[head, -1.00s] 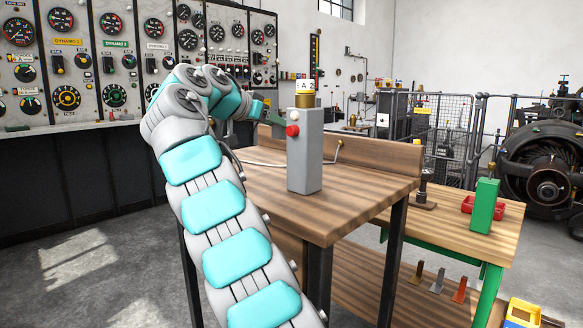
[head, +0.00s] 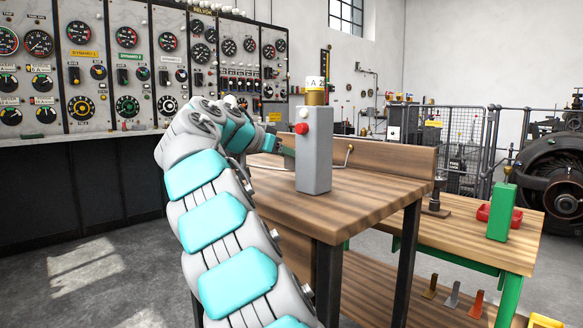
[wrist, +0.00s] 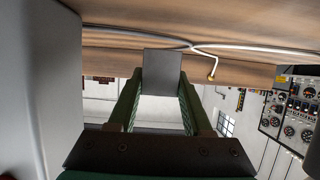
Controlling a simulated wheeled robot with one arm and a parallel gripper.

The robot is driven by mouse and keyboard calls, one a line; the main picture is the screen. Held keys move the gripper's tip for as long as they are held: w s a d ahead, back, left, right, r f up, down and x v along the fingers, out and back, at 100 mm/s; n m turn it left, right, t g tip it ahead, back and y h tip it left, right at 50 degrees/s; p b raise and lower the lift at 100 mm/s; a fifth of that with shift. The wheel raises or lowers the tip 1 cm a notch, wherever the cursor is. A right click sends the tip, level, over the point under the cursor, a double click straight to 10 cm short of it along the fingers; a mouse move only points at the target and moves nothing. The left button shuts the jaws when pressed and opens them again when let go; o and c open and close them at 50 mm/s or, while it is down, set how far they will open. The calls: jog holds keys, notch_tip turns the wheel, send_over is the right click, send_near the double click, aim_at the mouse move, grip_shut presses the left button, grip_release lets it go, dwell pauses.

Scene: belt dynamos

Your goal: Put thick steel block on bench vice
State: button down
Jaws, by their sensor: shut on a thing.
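My gripper (wrist: 161,92) is shut on a flat dark grey block, the thick steel block (wrist: 162,68), in the wrist view. The block sits between the tips of the two green fingers. A dark fitting on a flat base (head: 435,200) stands on the lower bench at right. I cannot tell whether it is the bench vice, and I see no other clear vice.
The grey post (head: 313,155) with a red button stands on the wooden bench (head: 370,195), close to my gripper. A cable (wrist: 240,49) runs along the bench. A green post (head: 500,212) and red tray (head: 486,213) are on the lower bench. A gauge panel (head: 145,60) stands behind.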

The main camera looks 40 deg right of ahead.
jog(key=shift+f, duration=1.2)
jog(key=shift+f+b, duration=0.1)
jog(key=shift+b, duration=0.2)
jog(key=shift+c, duration=1.6)
grip_release()
